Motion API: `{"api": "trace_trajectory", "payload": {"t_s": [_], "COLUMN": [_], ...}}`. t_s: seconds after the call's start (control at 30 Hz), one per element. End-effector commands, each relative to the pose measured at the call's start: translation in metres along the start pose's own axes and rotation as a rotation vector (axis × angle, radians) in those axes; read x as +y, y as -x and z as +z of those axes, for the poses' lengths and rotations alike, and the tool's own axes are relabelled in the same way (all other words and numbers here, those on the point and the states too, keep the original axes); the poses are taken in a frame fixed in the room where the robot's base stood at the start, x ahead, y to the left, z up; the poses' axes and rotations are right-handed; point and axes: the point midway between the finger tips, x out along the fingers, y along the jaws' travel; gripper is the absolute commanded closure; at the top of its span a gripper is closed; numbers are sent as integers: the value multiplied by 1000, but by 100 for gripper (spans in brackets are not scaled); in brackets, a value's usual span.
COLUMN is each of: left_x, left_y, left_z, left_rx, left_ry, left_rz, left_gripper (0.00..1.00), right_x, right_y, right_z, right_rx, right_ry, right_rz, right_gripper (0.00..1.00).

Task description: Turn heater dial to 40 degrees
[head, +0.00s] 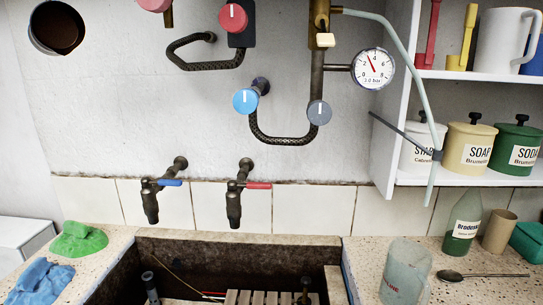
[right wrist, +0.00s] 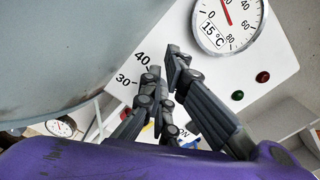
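The heater's white panel (right wrist: 270,110) shows in the right wrist view, with a round gauge (right wrist: 228,22) reading 15 °C. The printed marks 30 and 40 stand just left of my right gripper's fingertips. My right gripper (right wrist: 164,62) is in front of the panel, its fingertips close together near the 40 mark. I cannot tell whether it is open or shut, or whether it touches anything. The dial itself is not clearly visible; the fingers may hide it. The heater panel does not show in the head view. My left gripper is in neither view.
A large grey curved surface (right wrist: 60,50) fills the upper left of the right wrist view. A green light (right wrist: 237,96) and a red light (right wrist: 263,77) are on the panel. The head view shows pipes, blue (head: 246,101) and red (head: 233,18) knobs, a pressure gauge (head: 373,68) and a stone trough (head: 220,246).

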Motion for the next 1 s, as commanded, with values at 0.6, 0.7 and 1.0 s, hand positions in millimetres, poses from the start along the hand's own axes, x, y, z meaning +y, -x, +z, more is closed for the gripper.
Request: {"api": "trace_trajectory", "payload": {"t_s": [0.6,0.7,1.0], "left_x": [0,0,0], "left_y": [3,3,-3], "left_z": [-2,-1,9], "left_rx": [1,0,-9], "left_ry": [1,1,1], "left_rz": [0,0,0], "left_gripper": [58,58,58], "right_x": [2,2,1], "right_y": [-4,0,36], "right_z": [3,5,6], "right_rx": [11,7,2], "right_ry": [1,0,0], "right_rz": [4,4,2], "right_gripper": [100,100,100]}}
